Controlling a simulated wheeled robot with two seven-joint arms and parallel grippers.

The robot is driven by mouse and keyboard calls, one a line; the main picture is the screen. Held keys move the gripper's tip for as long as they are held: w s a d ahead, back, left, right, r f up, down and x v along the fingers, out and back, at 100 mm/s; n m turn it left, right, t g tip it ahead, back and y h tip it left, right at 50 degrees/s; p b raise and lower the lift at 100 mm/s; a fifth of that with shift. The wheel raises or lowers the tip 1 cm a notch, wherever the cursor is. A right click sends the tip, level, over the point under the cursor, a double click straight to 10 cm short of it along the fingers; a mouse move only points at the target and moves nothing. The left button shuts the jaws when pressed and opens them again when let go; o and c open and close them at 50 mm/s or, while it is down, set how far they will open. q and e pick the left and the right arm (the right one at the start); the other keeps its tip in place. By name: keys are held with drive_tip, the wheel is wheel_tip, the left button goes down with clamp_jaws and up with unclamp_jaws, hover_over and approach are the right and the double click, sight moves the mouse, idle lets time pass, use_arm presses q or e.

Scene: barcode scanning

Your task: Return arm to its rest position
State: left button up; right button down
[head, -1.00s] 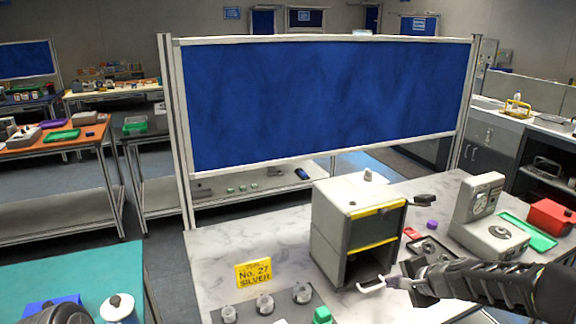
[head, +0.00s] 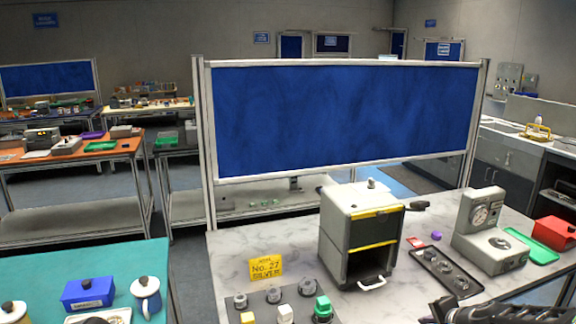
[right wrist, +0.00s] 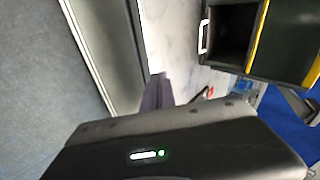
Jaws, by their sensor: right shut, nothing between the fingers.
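My right gripper shows in the right wrist view (right wrist: 157,92) as closed dark fingers with nothing between them. It is apart from the grey box-shaped device. In the head view only a dark part of my right arm enters at the bottom right corner. The grey device (head: 340,215) has a yellow-edged front, a dark open cavity (head: 368,264) and a white handle (head: 372,284). It stands on the marble-topped table (head: 240,240). The device's cavity and handle also show in the right wrist view (right wrist: 203,37). My left gripper is not seen.
A black tray (head: 425,262), a gauge device (head: 480,218), a green tray (head: 530,247) and a red box (head: 553,233) stand at right. A yellow sign (head: 265,268) and several small pieces stand at front. A teal table (head: 120,262) is at left; a blue partition (head: 340,115) stands behind.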

drive_tip(key=s+a+f+n+g+y+b, duration=0.1)
drive_tip(key=s+a+f+n+g, duration=0.25)
drive_tip(key=s+a+f, duration=0.7)
drive_tip(key=s+a+f+n+g+b, duration=0.15)
drive_tip(key=s+a+f+n, duration=0.35)
drive_tip(key=s+a+f, duration=0.8)
drive_tip(key=s+a+f+n+g, duration=0.1)
drive_tip(key=s+a+f, duration=0.1)
drive_tip(key=s, duration=0.4)
drive_tip(key=s+a+f+n+g+y, duration=0.1)
drive_tip(key=s+f+n+g, duration=0.1)
drive_tip(key=s+f, duration=0.3)
drive_tip(key=shift+s+a+f, duration=0.25)
drive_tip(key=shift+s+a, duration=0.1)
drive_tip(key=shift+s, duration=0.05)
